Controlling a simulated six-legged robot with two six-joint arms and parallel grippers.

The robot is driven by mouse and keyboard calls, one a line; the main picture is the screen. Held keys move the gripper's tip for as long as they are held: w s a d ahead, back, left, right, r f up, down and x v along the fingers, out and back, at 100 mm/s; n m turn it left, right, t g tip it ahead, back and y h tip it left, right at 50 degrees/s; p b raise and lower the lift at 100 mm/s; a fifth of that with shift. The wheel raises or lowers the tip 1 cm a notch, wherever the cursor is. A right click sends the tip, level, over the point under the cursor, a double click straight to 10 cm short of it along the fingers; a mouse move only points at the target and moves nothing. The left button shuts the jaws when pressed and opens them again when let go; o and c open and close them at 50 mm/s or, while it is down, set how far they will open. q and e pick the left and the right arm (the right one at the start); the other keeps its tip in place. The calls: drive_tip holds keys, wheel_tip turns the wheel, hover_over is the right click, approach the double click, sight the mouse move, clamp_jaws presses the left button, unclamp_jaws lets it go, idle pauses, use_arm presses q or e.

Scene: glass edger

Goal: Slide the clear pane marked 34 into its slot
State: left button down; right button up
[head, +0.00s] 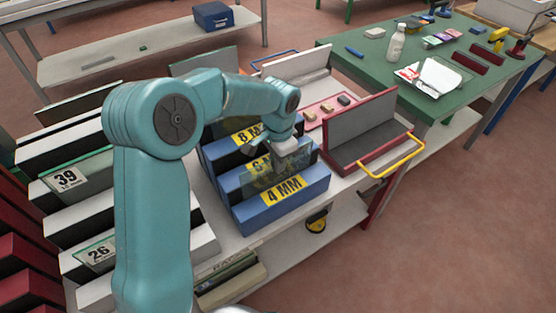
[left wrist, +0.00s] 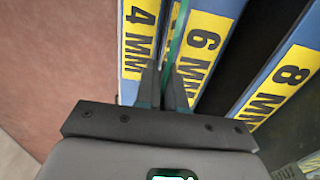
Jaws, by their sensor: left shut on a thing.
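My left gripper (head: 284,160) is over the blue slotted rack (head: 305,186) and shut on a clear, green-tinted pane (head: 259,174). The pane is see-through, and I cannot read a 34 on it. In the left wrist view the fingers (left wrist: 163,88) grip the pane (left wrist: 179,38), seen edge-on between the 4 MM label (left wrist: 138,38) and the 6 MM label (left wrist: 199,45). Its lower edge is hidden, so I cannot tell how deep it sits. The 8 MM label (head: 246,134) is on the rear block. My right gripper is not in view.
A white rack on the left holds panes marked 39 (head: 69,180) and 26 (head: 97,254). A red stand with a yellow handle (head: 393,158) is close to the blue rack's right. A green table (head: 455,98) with bottle and tools stands behind. The floor at right is clear.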

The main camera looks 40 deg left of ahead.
use_arm(q)
drive_tip(key=c, duration=1.2)
unclamp_jaws()
drive_tip(key=shift+o, duration=0.2)
wheel_tip(320, 180, up, 16)
drive_tip(key=p, duration=0.1)
drive_tip(key=shift+d+r+p, duration=0.15)
drive_tip(key=shift+p, duration=0.15)
